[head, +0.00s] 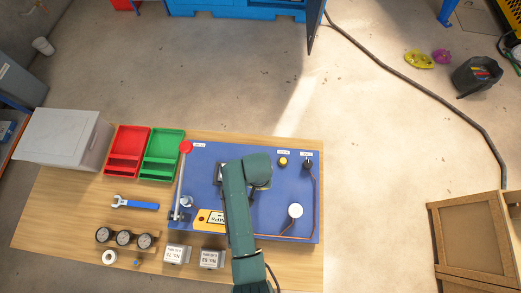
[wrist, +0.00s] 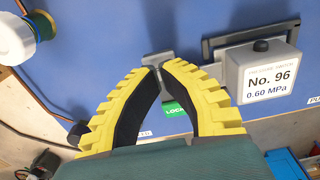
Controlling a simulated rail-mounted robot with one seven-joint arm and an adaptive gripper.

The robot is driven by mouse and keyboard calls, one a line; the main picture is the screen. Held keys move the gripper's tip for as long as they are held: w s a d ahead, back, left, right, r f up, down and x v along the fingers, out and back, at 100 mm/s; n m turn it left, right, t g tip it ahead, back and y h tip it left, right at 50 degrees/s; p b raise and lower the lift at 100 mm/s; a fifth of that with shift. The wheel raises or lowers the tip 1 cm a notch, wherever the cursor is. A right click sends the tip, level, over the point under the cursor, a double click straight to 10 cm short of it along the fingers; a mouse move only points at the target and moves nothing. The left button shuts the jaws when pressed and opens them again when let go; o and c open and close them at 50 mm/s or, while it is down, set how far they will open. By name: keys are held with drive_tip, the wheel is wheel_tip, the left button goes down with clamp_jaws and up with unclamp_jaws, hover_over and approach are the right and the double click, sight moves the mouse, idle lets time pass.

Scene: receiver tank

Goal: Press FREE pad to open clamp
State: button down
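My gripper (wrist: 161,66) shows in the wrist view with its yellow, black-padded fingers curved in and their tips together or nearly so. Nothing is seen held between them. Behind the tips is a grey metal piece (wrist: 157,58) on the blue panel (wrist: 105,30). A green pad (wrist: 175,108), lettered "LOCK" as far as it shows, is partly hidden by the right finger. A grey pressure switch marked No. 96, 0.60 MPa (wrist: 264,76) sits at a dark frame to the right. I cannot make out a FREE pad. In the head view my arm covers the panel's middle.
On the panel (head: 270,215) are a red-knobbed lever (head: 186,147), a yellow button (head: 283,161), a black knob (head: 308,162) and a white round part (head: 295,210). Red (head: 122,165) and green (head: 160,168) trays, a wrench (head: 135,203) and two grey boxes (head: 177,253) lie around it.

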drive_tip(key=shift+f+b, duration=1.1)
drive_tip(key=shift+f, duration=0.9)
wheel_tip(320, 180, up, 7)
drive_tip(key=p, duration=0.7)
drive_tip(key=shift+r+p, duration=0.2)
drive_tip(key=shift+p, duration=0.15)
drive_tip(key=shift+f, duration=0.15)
